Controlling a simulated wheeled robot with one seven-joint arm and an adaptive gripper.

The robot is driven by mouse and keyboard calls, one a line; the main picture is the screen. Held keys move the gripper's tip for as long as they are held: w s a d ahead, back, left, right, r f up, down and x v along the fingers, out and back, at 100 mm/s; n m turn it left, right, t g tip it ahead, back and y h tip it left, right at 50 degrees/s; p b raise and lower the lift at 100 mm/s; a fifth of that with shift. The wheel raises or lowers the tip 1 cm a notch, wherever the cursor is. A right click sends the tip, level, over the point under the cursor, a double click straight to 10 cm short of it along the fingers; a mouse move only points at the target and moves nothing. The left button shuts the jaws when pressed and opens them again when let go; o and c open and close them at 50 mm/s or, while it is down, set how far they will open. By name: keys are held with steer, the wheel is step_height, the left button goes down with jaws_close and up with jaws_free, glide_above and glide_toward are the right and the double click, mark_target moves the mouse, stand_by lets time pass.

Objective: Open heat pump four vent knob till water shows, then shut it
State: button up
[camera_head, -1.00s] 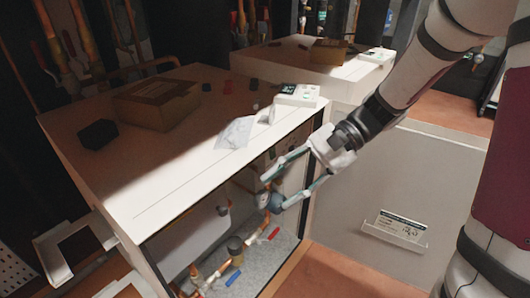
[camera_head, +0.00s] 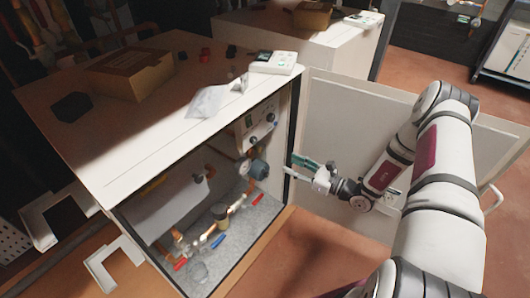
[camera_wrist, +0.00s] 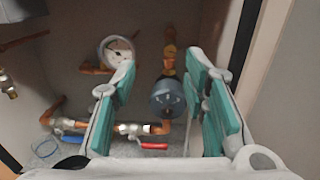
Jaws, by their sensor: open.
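The open heat pump cabinet (camera_head: 150,165) stands at left with its pipework showing. Inside, near its right wall, is a round blue-grey part (camera_head: 259,168) on copper piping, beside a white dial gauge (camera_head: 243,169). My gripper (camera_head: 289,166) is open and empty, just right of the cabinet opening. In the wrist view the blue-grey part (camera_wrist: 167,98) appears between my open fingers (camera_wrist: 163,68), farther off, and the gauge (camera_wrist: 117,50) is left of it. I cannot tell which part is the vent knob. No number label is readable, and I cannot make out water.
A cardboard box (camera_head: 130,75) and a white device (camera_head: 274,62) are on top. A pale panel (camera_head: 345,125) stands right. Orange floor is clear in front.

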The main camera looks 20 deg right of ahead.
mark_target(262, 151)
steer(key=shift+m+t+h, duration=0.4)
steer(key=shift+m+h, duration=0.1)
steer(key=shift+m, duration=0.2)
steer(key=b+x, duration=0.1)
steer(key=x, duration=0.3)
steer(key=f+b+x, duration=0.1)
steer(key=x, duration=0.3)
steer(key=f+b+x, duration=0.1)
steer(key=b+x, duration=0.1)
steer(key=x, duration=0.3)
steer(key=shift+w+d+f, duration=0.1)
steer(key=shift+w+d, duration=0.1)
steer(key=shift+w, duration=0.05)
jaws_close()
